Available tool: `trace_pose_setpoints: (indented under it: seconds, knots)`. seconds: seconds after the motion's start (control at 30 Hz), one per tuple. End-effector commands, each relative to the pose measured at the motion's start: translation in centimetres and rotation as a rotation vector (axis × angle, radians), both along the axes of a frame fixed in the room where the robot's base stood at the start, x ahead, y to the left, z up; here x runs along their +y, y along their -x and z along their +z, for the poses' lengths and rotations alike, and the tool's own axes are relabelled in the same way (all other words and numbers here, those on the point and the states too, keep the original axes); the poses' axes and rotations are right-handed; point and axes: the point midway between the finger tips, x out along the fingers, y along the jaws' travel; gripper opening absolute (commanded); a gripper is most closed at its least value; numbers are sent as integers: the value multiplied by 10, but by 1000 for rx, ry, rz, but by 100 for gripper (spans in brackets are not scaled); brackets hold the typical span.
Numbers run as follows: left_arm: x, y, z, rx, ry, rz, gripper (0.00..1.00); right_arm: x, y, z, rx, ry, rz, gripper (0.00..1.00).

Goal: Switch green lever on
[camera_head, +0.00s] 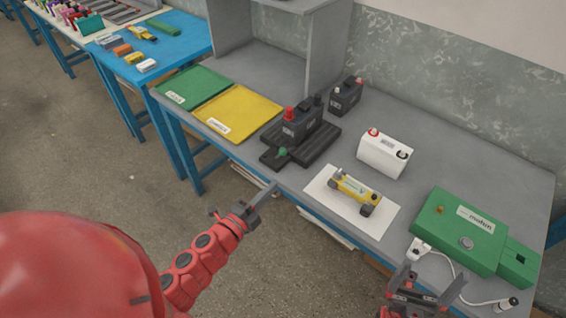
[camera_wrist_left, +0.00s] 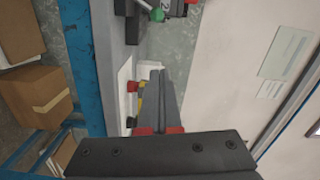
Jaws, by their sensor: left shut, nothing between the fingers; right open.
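The green lever knob (camera_head: 283,152) sits at the front left of a black base (camera_head: 315,146) on the grey table. It also shows at the top of the left wrist view (camera_wrist_left: 158,14). A dark battery (camera_head: 302,123) with a red terminal stands on that base. My left gripper (camera_head: 268,192) is shut and empty at the table's front edge, apart from the lever and nearer the camera; its closed fingers fill the middle of the left wrist view (camera_wrist_left: 165,92). My right gripper (camera_head: 424,282) is open at the lower right, near the table's front edge.
Green (camera_head: 195,86) and yellow (camera_head: 238,112) trays lie left of the base. A second dark battery (camera_head: 345,97) stands behind it. A white battery (camera_head: 384,153), a yellow car (camera_head: 355,190) on white paper and a green box (camera_head: 458,228) with a cable occupy the right.

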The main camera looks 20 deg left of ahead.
Motion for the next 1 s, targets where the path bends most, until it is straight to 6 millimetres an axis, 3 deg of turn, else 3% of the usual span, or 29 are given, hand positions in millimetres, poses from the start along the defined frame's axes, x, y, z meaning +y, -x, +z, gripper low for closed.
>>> trace_pose_setpoints:
  seconds: [0.27, 0.73, 0.8, 1.0]
  knots:
    - [-4, -13, 1, -1, 1, -2, 0, 0, 0, 1, 0, 0, 0, 100]
    - [-32, -100, 2, -1, 5, -3, 0, 0, 0, 18, 0, 0, 0, 100]
    - [-17, -104, -2, 3, 3, 5, 0, 0, 0, 21, 0, 0, 0, 100]
    - [-1, -113, -6, 0, 2, 1, 0, 0, 0, 27, 0, 0, 0, 100]
